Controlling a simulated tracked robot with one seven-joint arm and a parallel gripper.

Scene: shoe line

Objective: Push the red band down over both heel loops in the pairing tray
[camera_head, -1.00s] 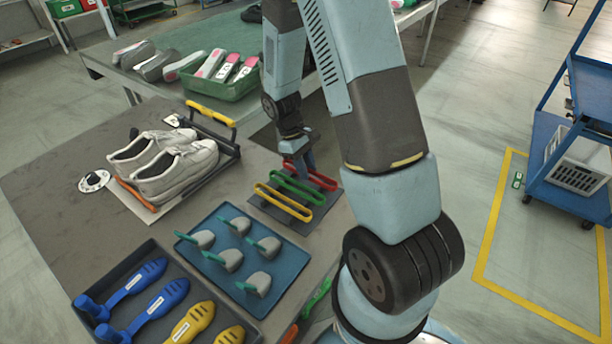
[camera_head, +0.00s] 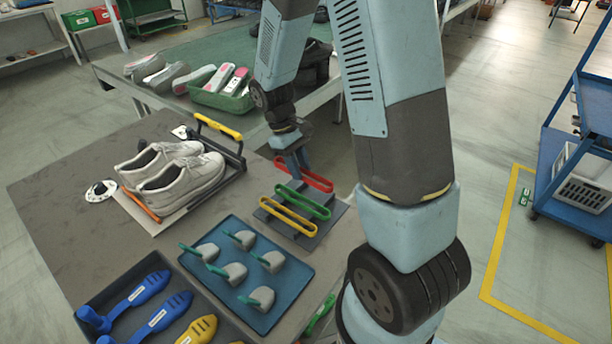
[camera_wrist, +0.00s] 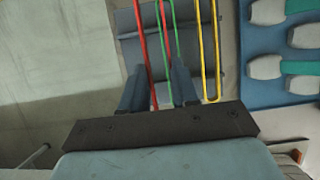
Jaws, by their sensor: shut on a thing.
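My gripper (camera_head: 297,165) is shut on the red band (camera_head: 314,180) and holds it just above the dark band rack (camera_head: 330,217). In the wrist view the red band (camera_wrist: 144,50) runs between the two fingers (camera_wrist: 158,90). A pair of white shoes (camera_head: 172,180) sits side by side in the pairing tray (camera_head: 238,163), left of my gripper. The tray has a dark frame and a yellow handle (camera_head: 218,127). The heel loops are too small to make out.
A green band (camera_head: 303,200) and a yellow band (camera_head: 287,217) lie on the rack close to my gripper. A blue tray (camera_head: 222,297) with several grey-and-green pieces stands in front.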

